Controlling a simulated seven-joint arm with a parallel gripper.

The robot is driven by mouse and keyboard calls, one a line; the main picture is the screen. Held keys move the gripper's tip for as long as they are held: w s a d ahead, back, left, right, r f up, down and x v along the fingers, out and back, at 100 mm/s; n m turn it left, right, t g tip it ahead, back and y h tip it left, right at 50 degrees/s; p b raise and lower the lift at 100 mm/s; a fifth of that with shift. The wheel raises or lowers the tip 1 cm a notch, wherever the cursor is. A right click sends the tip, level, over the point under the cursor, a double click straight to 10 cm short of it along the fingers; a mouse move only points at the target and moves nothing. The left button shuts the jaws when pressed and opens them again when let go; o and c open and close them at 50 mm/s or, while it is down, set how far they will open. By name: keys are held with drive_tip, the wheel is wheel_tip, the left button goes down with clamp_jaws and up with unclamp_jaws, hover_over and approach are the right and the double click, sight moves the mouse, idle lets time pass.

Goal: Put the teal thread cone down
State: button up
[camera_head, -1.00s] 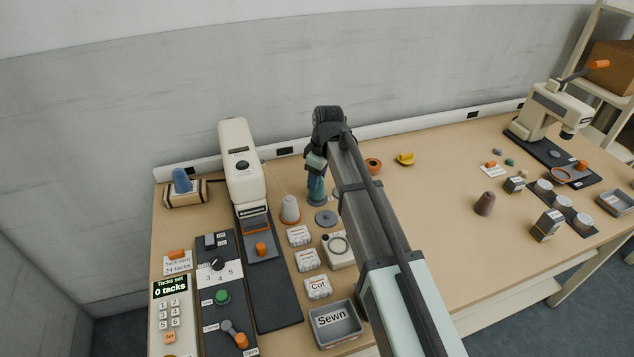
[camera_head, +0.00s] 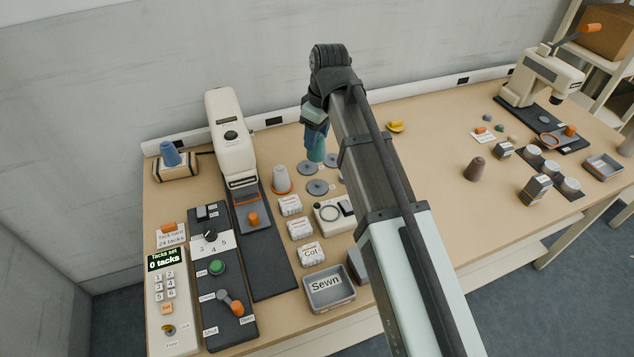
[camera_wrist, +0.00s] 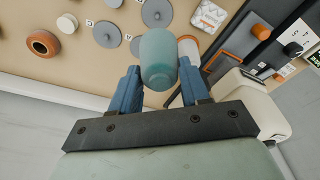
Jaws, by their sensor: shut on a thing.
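The teal thread cone (camera_head: 316,149) hangs below my gripper (camera_head: 315,136), which is shut on it. In the wrist view the cone (camera_wrist: 158,60) sits between the two blue fingers of my gripper (camera_wrist: 160,78). In the head view the cone appears over the area of the flat grey discs (camera_head: 317,187), right of the white cone. In the wrist view the discs (camera_wrist: 106,34) lie beyond it, and it looks clear of the table. My arm covers part of the disc area in the head view.
A white thread cone (camera_head: 281,179) stands close by at the left, next to the cream machine (camera_head: 231,140). A yellow piece (camera_head: 396,126) lies behind to the right. Bare table lies between my arm and that cone.

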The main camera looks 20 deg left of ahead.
drive_tip(key=shift+s+d+f+m, duration=0.1)
drive_tip(key=shift+d+m, duration=0.1)
drive_tip(key=shift+m, duration=0.9)
drive_tip(key=shift+f, duration=5)
drive_tip(key=shift+f, duration=0.6)
drive_tip(key=o, duration=1.1)
drive_tip(key=shift+r, duration=0.15)
drive_tip(key=r, duration=0.4)
drive_tip(key=d+r, duration=0.1)
drive_tip(key=r, duration=0.7)
drive_tip(key=shift+s+d+r, duration=0.35)
drive_tip(key=shift+r, duration=0.05)
